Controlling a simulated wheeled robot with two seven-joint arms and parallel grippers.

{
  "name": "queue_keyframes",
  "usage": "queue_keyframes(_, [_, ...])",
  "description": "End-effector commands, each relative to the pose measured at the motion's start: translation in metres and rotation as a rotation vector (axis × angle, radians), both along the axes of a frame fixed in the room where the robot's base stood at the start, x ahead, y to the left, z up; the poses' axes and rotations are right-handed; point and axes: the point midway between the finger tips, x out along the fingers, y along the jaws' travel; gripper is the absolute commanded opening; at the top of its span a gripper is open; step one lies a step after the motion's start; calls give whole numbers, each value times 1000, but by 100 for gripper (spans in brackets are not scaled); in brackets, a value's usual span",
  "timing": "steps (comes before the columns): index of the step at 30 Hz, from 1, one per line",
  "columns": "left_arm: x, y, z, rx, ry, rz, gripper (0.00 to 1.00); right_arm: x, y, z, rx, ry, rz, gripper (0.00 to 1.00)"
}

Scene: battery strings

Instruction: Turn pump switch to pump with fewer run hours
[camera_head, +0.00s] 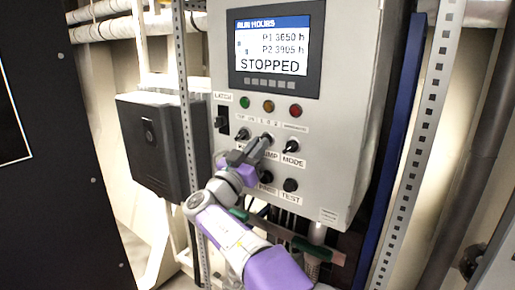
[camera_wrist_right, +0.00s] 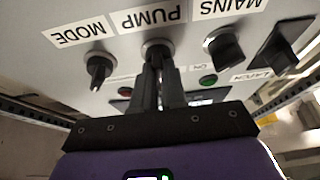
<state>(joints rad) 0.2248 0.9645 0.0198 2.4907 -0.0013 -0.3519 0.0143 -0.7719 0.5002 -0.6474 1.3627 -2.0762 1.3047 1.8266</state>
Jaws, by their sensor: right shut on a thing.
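The screen (camera_head: 272,52) on the grey panel shows RUN HOURS, P1 3650 h, P2 3905 h and STOPPED. The pump switch (camera_wrist_right: 157,46) is a dark knob beside the PUMP label, which appears upside down in the right wrist view. My right gripper (camera_head: 262,143) reaches the panel from below; in the right wrist view its two fingers (camera_wrist_right: 159,80) are shut on the knob. The fingers hide much of the knob, so I cannot tell its pointing direction. My left gripper is not in view.
The MODE knob (camera_head: 292,147) and MAINS knob (camera_head: 243,134) flank the pump switch closely. A black latch switch (camera_head: 222,120) sits at the left. Green, amber and red lamps (camera_head: 268,106) are above. A black box (camera_head: 158,145) stands left of the panel.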

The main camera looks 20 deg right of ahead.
Motion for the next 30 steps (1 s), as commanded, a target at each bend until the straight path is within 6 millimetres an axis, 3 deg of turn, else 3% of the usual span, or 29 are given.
queue_keyframes(18, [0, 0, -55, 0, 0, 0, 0, -3, -2, -2, -205, 346, 2, 0])
queue_keyframes(30, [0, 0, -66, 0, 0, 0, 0, -4, -2, 2, -347, 587, 2, 0])
